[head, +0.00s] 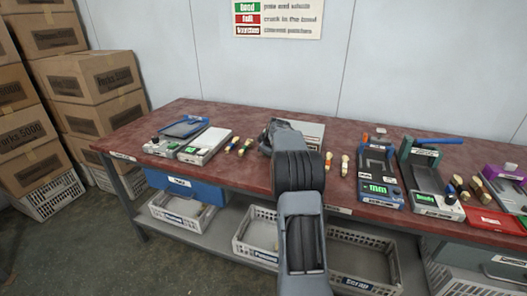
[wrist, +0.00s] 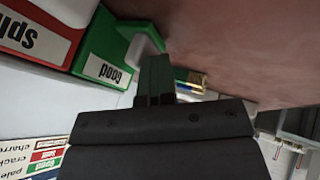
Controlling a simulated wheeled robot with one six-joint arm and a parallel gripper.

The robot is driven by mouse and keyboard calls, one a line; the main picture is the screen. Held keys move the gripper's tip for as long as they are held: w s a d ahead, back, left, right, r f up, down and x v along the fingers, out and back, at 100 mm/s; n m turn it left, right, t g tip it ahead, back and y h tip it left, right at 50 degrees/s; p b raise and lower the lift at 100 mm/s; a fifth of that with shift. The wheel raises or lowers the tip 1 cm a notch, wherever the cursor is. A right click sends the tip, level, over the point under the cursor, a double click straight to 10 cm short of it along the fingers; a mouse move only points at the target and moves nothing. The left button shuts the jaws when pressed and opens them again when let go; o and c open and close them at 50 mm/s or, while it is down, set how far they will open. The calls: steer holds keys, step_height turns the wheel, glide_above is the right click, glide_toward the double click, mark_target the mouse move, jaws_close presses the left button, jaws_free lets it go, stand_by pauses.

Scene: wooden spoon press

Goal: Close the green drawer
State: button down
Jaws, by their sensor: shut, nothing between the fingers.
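The green drawer (wrist: 100,62) has a white "Good" label and shows upside down in the upper left of the wrist view. A red drawer (wrist: 48,35) with a white label sits beside the green one. In the head view my arm covers the gripper and the drawers; only part of a light grey unit (head: 310,131) shows behind it.
A green press (head: 424,170) stands further right. Grey crates (head: 258,238) sit on the lower shelf. Cardboard boxes (head: 90,75) are stacked at left.

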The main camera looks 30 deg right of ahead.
steer(key=shift+s+d, duration=0.15)
steer(key=shift+d, duration=0.2)
steer(key=shift+s+a+b, duration=0.15)
steer(key=shift+b, duration=0.2)
steer(key=a+b, duration=0.1)
steer(key=s+a+b, duration=0.2)
steer(key=shift+a+f, duration=0.3)
steer(key=shift+a, duration=0.1)
steer(key=p+v, duration=0.1)
steer(key=v, duration=0.9)
steer(key=shift+r+p, duration=0.3)
